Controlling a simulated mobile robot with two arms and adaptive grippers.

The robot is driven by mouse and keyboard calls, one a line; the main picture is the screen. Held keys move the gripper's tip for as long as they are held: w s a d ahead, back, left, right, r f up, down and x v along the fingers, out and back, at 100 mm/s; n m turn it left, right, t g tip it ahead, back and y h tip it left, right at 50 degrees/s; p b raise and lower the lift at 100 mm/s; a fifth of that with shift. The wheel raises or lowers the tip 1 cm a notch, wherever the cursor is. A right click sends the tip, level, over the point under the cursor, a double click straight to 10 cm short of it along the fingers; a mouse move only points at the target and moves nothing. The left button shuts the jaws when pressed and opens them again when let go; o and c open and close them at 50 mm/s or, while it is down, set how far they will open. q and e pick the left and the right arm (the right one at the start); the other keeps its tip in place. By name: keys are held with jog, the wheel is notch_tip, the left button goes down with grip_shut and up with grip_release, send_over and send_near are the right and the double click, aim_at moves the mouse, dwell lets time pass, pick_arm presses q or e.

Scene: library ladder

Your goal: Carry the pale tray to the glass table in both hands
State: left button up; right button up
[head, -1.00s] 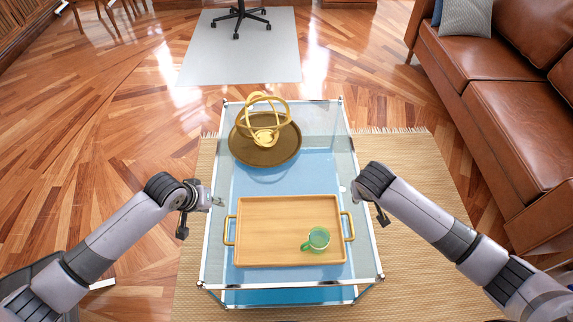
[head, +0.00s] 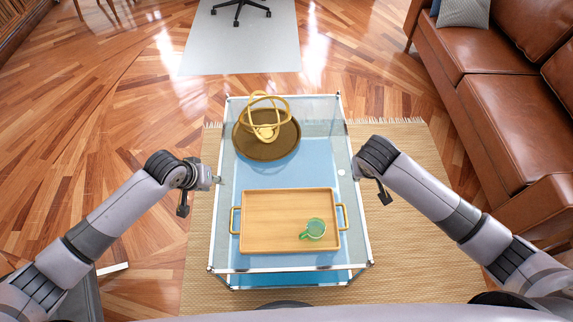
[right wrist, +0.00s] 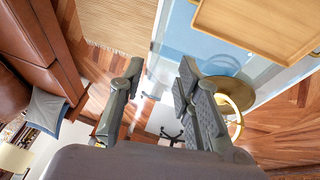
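The pale wooden tray (head: 267,235) lies flat on the near part of the glass table (head: 222,262), with a brass handle at each short side. A green mug (head: 314,229) stands on its right half. The tray also shows in the right wrist view (right wrist: 255,25). My left gripper (head: 217,180) is apart from the tray, beyond and left of the left handle; its finger gap is too small to tell. My right gripper (right wrist: 160,72) is open and empty, its fingers apart. In the head view the wrist hides it, beyond and right of the right handle.
A round brown tray (head: 250,147) with a gold ring ornament (head: 266,117) stands at the table's far end. A brown leather sofa (head: 480,105) is at the right. A woven rug (head: 405,220) lies under the table. Wood floor (head: 120,140) is open at the left.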

jog(key=v, duration=0.8)
pick_arm(q)
jog(key=shift+s, duration=0.1)
pick_arm(e)
jog(key=shift+s, duration=0.15)
